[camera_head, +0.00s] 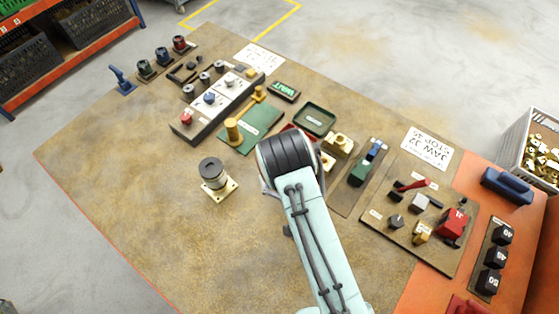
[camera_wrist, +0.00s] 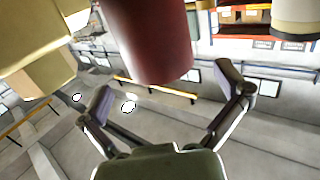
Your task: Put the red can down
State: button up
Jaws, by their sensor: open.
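A dark red cylinder, which looks like the red can (camera_wrist: 152,40), fills the top middle of the wrist view. Its upper part is cut off by the frame edge. My gripper (camera_wrist: 165,90) is open, its two fingers spread apart below the can in that picture. Neither finger visibly touches the can, and nothing shows held between them. In the head view my arm's end covers the gripper. I cannot make out the can there; a bit of red (camera_head: 287,128) shows beside the arm, but I cannot tell what it is.
A dark cylinder on a brass base (camera_head: 213,180) stands left of my arm. Behind it are a grey switch panel (camera_head: 207,124), a green mat (camera_head: 262,118) and a green tray (camera_head: 314,119). A tool board (camera_head: 400,234) lies right. The table's left front (camera_head: 130,190) is clear.

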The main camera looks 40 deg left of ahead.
jog(key=x, duration=0.6)
jog(key=shift+w+a, duration=0.1)
jog(key=shift+r, duration=0.1)
jog(key=c, duration=1.2)
